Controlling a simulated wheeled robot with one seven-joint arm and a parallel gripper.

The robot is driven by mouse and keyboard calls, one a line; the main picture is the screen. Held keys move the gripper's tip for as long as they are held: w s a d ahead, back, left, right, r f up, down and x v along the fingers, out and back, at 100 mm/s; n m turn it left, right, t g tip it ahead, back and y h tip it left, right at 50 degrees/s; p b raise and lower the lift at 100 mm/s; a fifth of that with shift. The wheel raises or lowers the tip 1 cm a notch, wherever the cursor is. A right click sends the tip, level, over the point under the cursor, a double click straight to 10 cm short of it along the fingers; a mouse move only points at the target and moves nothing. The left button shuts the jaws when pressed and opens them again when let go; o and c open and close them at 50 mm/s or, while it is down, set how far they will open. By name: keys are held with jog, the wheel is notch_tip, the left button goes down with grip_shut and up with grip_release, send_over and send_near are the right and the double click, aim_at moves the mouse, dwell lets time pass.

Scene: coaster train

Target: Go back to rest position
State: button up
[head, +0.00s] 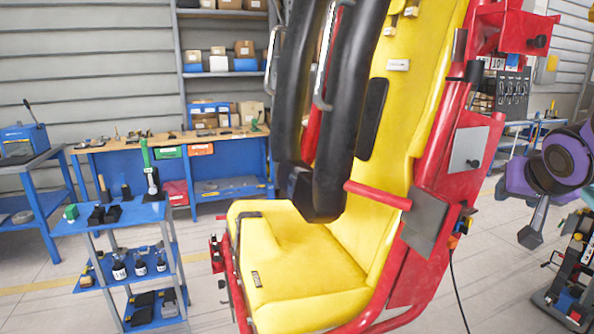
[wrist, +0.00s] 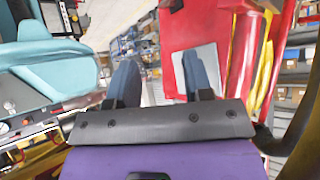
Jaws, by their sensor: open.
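The coaster seat is yellow in a red frame (head: 398,285) and fills the middle of the head view. Its black padded restraint (head: 345,120) hangs down in front of the backrest (head: 410,90). My gripper (head: 531,236) is at the right in the head view, apart from the seat's red side. In the wrist view my gripper (wrist: 163,80) has its two dark fingers spread, with nothing between them. Part of the red frame (wrist: 208,32) with a grey plate shows behind the right finger.
A blue tiered cart (head: 112,222) with bottles and tools stands left of the seat. A workbench (head: 235,136) and shelves are behind it. A thin black cable (head: 459,290) hangs at the seat's right. Floor shows between seat and arm. A teal seat-like shape (wrist: 45,60) is left in the wrist view.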

jog(key=s+a+r+n+g+y, duration=0.1)
jog(key=s+a+n+g, duration=0.1)
jog(key=s+a, duration=0.3)
jog(key=s+a+r+n+g+y, duration=0.1)
jog(key=s+a, duration=0.3)
jog(key=s, duration=0.8)
jog(key=shift+a+n+g+y, duration=0.4)
jog(key=shift+n+g+y, duration=0.15)
jog(key=shift+n, duration=0.35)
jog(key=shift+r, duration=0.1)
